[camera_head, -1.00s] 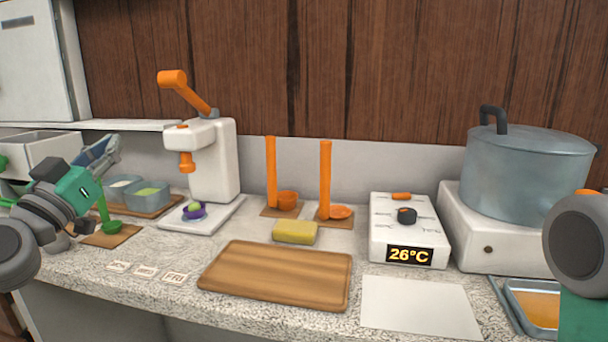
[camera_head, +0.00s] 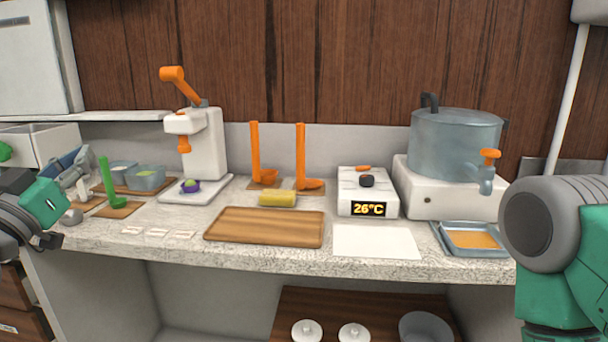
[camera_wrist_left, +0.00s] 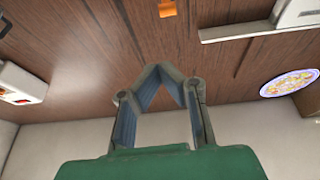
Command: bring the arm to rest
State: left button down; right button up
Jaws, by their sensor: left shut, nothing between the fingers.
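My left arm comes in at the left edge of the head view. Its gripper (camera_head: 76,166) points away from me, over the left end of the counter (camera_head: 290,250). In the left wrist view the two fingers of my left gripper (camera_wrist_left: 166,68) come together at their tips, with nothing between them.
Near the left gripper stand a green ladle (camera_head: 108,180) and small bowls (camera_head: 146,178). A white press (camera_head: 207,145), a wooden board (camera_head: 265,227), a yellow block (camera_head: 278,200), orange ladles (camera_head: 300,150), a temperature box (camera_head: 368,190), a large pot (camera_head: 455,145) and a metal tray (camera_head: 440,235) are on the counter.

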pick_arm(q)
jog(key=s+d+f+g+h, duration=0.15)
jog(key=d+f+g, duration=0.25)
jog(key=f, duration=0.7)
jog(key=s+d+f+g, duration=0.2)
jog(key=d+f+g, duration=0.2)
jog(key=f, duration=0.6)
jog(key=s+d+f+g, duration=0.2)
jog(key=d+f+g, duration=0.2)
jog(key=f, duration=0.7)
jog(key=s+a+f+g+y, duration=0.1)
jog(key=s+f+g, duration=0.3)
jog(key=s+f, duration=0.6)
jog(key=s+a+f+g+y, duration=0.2)
jog(key=s+f+g, duration=0.3)
jog(key=s+f, duration=0.4)
jog(key=s+y, duration=0.1)
jog(key=s, duration=0.5)
jog(key=shift+s+a+f+n, duration=0.25)
jog(key=shift+s+f+n, duration=0.1)
jog(key=shift+f+n, duration=0.05)
jog(key=shift+w, duration=0.15)
